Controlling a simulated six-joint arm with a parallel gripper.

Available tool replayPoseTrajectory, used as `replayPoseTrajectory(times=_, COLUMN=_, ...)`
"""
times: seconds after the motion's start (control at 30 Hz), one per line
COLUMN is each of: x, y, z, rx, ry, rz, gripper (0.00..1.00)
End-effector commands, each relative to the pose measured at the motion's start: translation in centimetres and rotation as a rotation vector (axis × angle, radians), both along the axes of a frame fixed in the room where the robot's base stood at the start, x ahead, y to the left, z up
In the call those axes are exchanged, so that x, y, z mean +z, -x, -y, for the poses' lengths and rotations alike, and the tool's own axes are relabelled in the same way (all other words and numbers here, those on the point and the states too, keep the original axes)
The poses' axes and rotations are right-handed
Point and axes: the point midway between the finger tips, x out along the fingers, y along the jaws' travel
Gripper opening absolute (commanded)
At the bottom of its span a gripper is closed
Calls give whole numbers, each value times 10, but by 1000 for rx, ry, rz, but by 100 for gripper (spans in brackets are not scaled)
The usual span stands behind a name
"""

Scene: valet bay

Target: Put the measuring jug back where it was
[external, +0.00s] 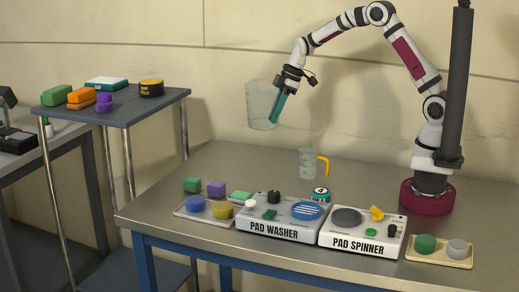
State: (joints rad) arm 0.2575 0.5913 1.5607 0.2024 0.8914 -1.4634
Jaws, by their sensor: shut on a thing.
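A clear measuring jug with a yellow handle (308,164) stands upright on the workbench, behind the two pad machines. My gripper (277,109), with teal fingers, is high above the bench, up and to the left of that jug. It is shut on a larger clear grey container (260,103), at the container's right side. The container is roughly upright and hangs in the air, clear of the bench. No handle shows on it. The fingers' exact grip on its wall is too small to make out.
The pad washer (281,232) and pad spinner (362,246) line the bench front. A tray of coloured pads (190,214) is left, a beige tray (440,260) right. A teal tin (320,195) stands near the jug. A dark post (457,90) rises beside my arm. The back left bench is clear.

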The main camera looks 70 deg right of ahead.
Motion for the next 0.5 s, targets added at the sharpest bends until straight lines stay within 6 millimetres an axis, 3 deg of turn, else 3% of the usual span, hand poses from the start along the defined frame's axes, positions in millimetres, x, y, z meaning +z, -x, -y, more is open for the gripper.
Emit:
replayPoseTrajectory(times=0.17, x=-5, y=-4, z=-7, rx=38, ry=2, rz=0, gripper=0)
replayPoseTrajectory(times=0.5, x=-50, y=-38, z=-73, rx=40, ry=4, rz=-1, gripper=0)
